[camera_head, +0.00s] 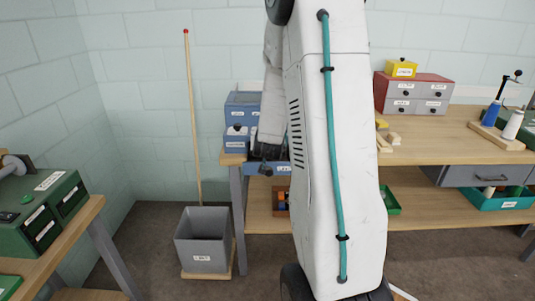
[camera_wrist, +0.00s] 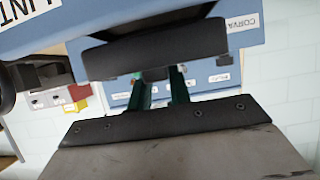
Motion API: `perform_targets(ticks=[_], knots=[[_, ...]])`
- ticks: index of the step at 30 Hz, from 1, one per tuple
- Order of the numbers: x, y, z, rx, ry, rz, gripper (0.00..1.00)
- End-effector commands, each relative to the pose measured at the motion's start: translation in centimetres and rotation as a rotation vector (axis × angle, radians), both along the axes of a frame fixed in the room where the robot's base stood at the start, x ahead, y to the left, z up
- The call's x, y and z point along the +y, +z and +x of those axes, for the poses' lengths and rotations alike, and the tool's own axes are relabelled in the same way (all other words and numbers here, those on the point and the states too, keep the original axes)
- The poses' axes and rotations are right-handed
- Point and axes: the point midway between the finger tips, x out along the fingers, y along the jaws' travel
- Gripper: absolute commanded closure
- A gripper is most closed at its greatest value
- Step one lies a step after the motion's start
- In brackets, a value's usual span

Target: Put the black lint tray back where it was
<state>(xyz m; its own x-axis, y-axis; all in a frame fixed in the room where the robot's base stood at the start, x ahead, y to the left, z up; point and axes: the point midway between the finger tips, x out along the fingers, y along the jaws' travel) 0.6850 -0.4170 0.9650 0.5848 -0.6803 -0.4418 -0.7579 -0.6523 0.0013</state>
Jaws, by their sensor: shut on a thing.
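A blue piece with a white label reading LINT and a dark handle (camera_wrist: 150,47) fills the top of the wrist view; its blue face (camera_wrist: 105,14) is tilted there. I see no plainly black tray. My gripper (camera_wrist: 157,80) has its dark green fingers close together, shut at the handle. In the head view my gripper (camera_head: 264,160) is a dark shape below my sleeve, at a blue labelled front (camera_head: 282,170) by the left end of the workbench. My white arm hides part of it, so I cannot tell whether it is seated or held clear.
Blue drawer boxes (camera_head: 243,104) stand on the workbench (camera_head: 455,132) behind my gripper. A grey bin (camera_head: 204,236) and a tall pole (camera_head: 193,120) stand to its left. A red drawer cabinet (camera_head: 418,92) is at right. A green machine (camera_head: 45,215) sits on the left table.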

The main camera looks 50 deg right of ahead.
Motion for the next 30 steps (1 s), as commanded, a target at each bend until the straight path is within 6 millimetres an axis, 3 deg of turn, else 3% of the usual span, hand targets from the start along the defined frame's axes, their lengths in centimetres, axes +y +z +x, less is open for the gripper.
perform_targets(ticks=[10,21,22,24,30], knots=[[-0.2,-4.2,-0.2,0.002,-0.003,0.001,1.00],[-0.3,-4.6,-0.2,0.000,-0.004,0.000,1.00],[-0.3,-4.6,-0.2,0.000,-0.004,0.000,0.78],[-0.3,-4.6,-0.2,-0.001,-0.004,0.000,0.59],[-0.3,-4.6,-0.2,-0.001,-0.004,0.000,0.59]])
